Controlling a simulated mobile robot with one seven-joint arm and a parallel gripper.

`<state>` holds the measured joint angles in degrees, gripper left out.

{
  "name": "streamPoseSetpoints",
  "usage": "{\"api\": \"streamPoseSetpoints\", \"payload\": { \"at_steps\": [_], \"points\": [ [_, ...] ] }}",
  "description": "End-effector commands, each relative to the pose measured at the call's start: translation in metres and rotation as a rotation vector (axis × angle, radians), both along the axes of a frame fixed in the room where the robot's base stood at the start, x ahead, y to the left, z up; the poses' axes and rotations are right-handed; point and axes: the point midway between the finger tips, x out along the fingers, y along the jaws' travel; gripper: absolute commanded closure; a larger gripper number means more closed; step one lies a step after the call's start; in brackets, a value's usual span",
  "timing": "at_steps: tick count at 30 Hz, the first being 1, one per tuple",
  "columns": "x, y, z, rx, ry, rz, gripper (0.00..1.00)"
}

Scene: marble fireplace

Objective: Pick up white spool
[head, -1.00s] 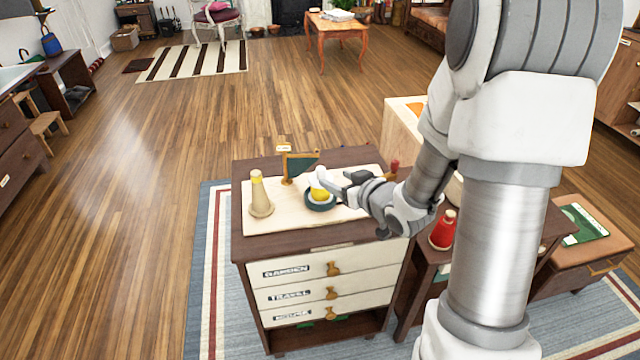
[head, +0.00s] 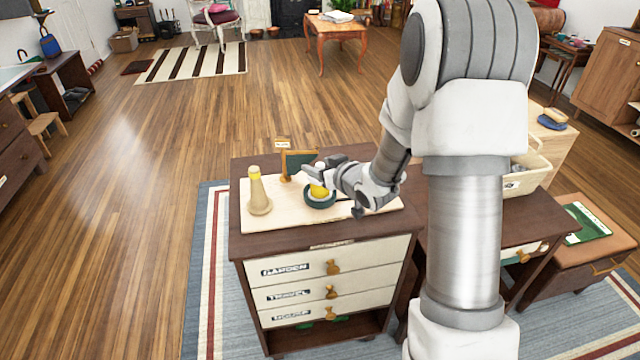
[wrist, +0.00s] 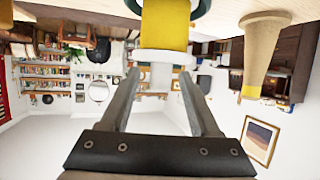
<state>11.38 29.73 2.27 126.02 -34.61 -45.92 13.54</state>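The white spool (head: 318,189), wound with yellow, stands upright in a dark teal ring-shaped holder (head: 319,202) on the pale board on the cabinet top. In the wrist view, which is upside down, the spool (wrist: 164,28) shows its yellow winding, white flange and narrower white end. My gripper (head: 312,172) is at the spool's upper end. In the wrist view my gripper (wrist: 160,75) is open, with a finger on each side of the white end and gaps between. Its fingertips are close to the flange; whether they touch it is unclear.
A tan cone with a yellow top (head: 258,192) stands left of the spool. A small green flag-like panel (head: 298,163) stands just behind. The pale board (head: 283,222) has bare room in front. A light basket (head: 527,178) is on the right, beyond my arm.

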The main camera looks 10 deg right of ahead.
Motion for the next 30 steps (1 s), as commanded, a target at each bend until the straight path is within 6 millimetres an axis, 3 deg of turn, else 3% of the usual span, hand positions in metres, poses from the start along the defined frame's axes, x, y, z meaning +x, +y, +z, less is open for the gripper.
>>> {"api": "streamPoseSetpoints", "payload": {
  "at_steps": [1,10,30],
  "points": [
    [-0.0001,0.0000,0.0002,0.000,0.000,0.000,0.46],
    [-0.0004,-0.0001,0.0002,0.000,0.000,0.000,1.00],
    [-0.0004,-0.0001,0.0001,0.000,0.000,0.000,1.00]
  ]
}}
